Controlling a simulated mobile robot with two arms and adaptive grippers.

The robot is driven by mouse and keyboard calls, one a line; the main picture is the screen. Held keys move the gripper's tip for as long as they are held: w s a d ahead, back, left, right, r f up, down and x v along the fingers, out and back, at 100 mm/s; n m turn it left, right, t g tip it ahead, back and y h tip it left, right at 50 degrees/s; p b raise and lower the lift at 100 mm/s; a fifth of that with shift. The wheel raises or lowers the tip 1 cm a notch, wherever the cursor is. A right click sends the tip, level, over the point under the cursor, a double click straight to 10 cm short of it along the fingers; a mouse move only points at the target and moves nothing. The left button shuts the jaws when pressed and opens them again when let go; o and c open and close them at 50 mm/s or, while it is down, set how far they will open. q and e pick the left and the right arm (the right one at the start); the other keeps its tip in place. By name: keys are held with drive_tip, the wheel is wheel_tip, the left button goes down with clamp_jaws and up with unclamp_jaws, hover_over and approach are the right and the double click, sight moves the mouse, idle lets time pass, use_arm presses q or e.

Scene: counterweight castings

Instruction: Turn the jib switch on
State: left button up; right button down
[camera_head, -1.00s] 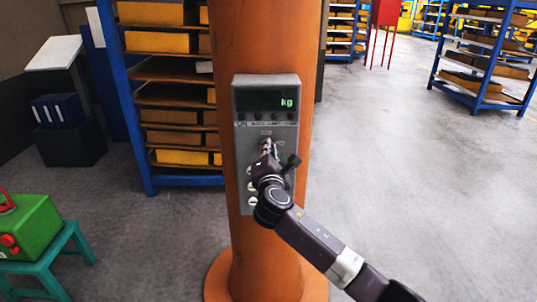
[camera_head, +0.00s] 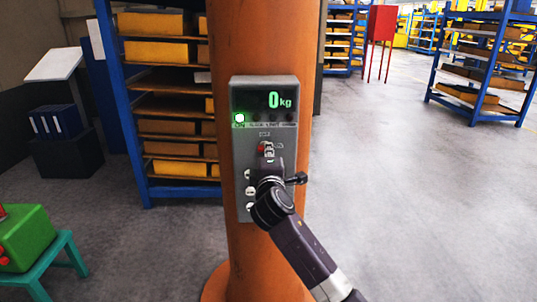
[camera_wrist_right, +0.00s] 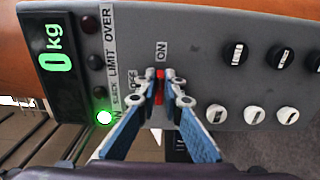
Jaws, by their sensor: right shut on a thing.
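The grey control box (camera_head: 240,160) is fixed to the orange column. Its display (camera_head: 273,101) reads 0 kg in green, and a green lamp (camera_head: 239,118) is lit below it. The red jib switch (camera_head: 262,148) is in the middle of the box. In the wrist view the red switch (camera_wrist_right: 159,86) sits between my right gripper's fingertips (camera_wrist_right: 161,88), close to the ON and OFF labels. My right gripper (camera_head: 268,153) is shut on it. The fingers partly hide the switch, so its exact position is hard to tell. My left gripper is not in view.
Black and white knobs (camera_wrist_right: 255,115) line the box beyond the switch. A blue shelf rack (camera_head: 145,175) stands behind the column at left. A green case (camera_head: 25,237) sits on a teal stool (camera_head: 62,250) at lower left. The floor at right is clear.

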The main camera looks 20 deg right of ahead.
drive_tip(key=shift+f, duration=0.15)
drive_tip(key=c, duration=2.1)
unclamp_jaws()
drive_tip(key=shift+s, duration=0.15)
drive_tip(key=v, duration=1.1)
drive_tip(key=shift+s+a, duration=0.2)
drive_tip(key=shift+s, duration=0.15)
